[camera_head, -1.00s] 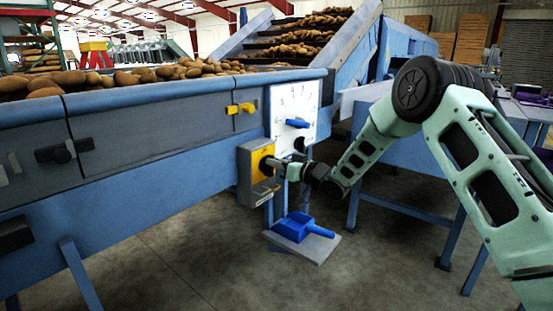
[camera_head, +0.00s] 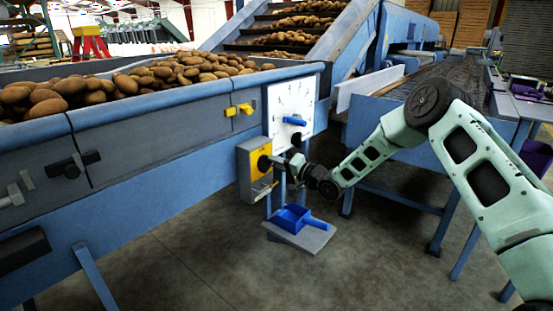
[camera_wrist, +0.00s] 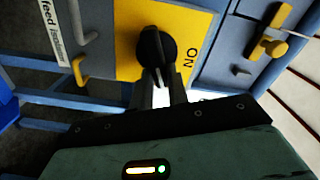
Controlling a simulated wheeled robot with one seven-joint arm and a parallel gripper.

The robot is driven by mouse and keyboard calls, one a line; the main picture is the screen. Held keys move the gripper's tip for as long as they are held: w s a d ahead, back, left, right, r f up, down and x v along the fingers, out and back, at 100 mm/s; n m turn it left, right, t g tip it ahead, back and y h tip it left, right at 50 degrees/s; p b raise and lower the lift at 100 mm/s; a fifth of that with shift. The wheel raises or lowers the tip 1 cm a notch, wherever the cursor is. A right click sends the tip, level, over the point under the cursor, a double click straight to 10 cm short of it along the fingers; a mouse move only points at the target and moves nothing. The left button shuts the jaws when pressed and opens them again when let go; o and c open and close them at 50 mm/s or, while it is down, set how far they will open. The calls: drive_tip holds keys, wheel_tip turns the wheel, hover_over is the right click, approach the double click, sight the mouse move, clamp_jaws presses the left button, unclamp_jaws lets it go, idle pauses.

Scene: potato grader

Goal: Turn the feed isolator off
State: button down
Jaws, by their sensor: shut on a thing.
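The feed isolator is a grey box (camera_head: 243,178) with a yellow plate (camera_wrist: 128,30) on the side of the blue machine. Its black rotary knob (camera_wrist: 153,45) sits on the yellow plate, with the word ON printed beside it in the wrist view. A white label reading "feed" (camera_wrist: 53,25) is on the box at the left of that view. My gripper (camera_wrist: 161,78) is shut on the knob's grip; it also shows at the box in the head view (camera_head: 276,162). The knob's exact pointing is unclear.
A white dial panel with a blue handle (camera_head: 294,121) stands just above the isolator. A yellow latch (camera_head: 239,110) is on the machine's side. A blue scoop (camera_head: 296,217) lies on a grey shelf (camera_head: 308,238) below. Potatoes (camera_head: 150,77) fill the hopper. The floor in front is clear.

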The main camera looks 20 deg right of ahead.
drive_tip(key=shift+d+f+m+p, duration=0.1)
drive_tip(key=shift+f+m+p, duration=0.1)
drive_tip(key=shift+m, duration=0.95)
drive_tip(key=shift+f+m+p, duration=0.15)
drive_tip(key=shift+f+m, duration=0.05)
drive_tip(key=shift+m, duration=0.95)
drive_tip(key=c, duration=1.4)
unclamp_jaws()
drive_tip(key=shift+o, duration=0.2)
drive_tip(key=v, duration=1.7)
drive_tip(key=shift+p, duration=0.35)
drive_tip(key=shift+s+d, duration=0.1)
